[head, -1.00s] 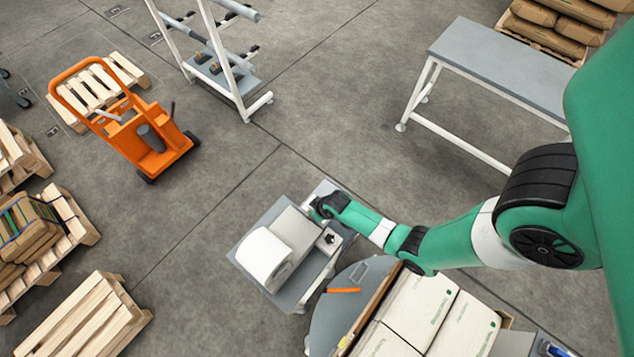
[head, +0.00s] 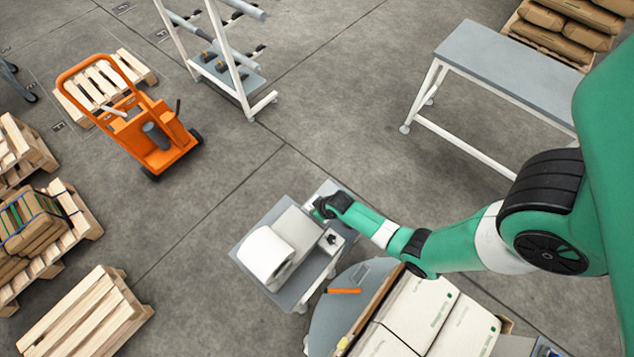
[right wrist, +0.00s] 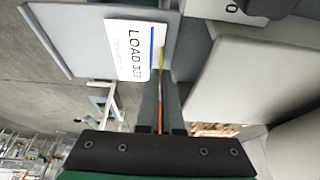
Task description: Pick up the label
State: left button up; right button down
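The label (right wrist: 137,50) is a white card printed "LOAD 302" with a blue stripe, flat on a grey surface in the right wrist view. I cannot make it out in the head view. My right gripper (right wrist: 161,78) has its fingertips at the label's right edge, with a narrow gap between the fingers. Whether they touch the label is unclear. In the head view my right gripper (head: 322,208) is over the label printer (head: 300,230), its fingers mostly hidden by the wrist. My left gripper is not in view.
A white roll (head: 266,256) sits on the printer's stand. An orange hand truck (head: 160,150) and pallets stand at left. The floor between is clear.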

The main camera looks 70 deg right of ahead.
notch_tip(320, 180, up, 10)
jog(key=p, duration=0.8)
jog(key=shift+f, duration=0.25)
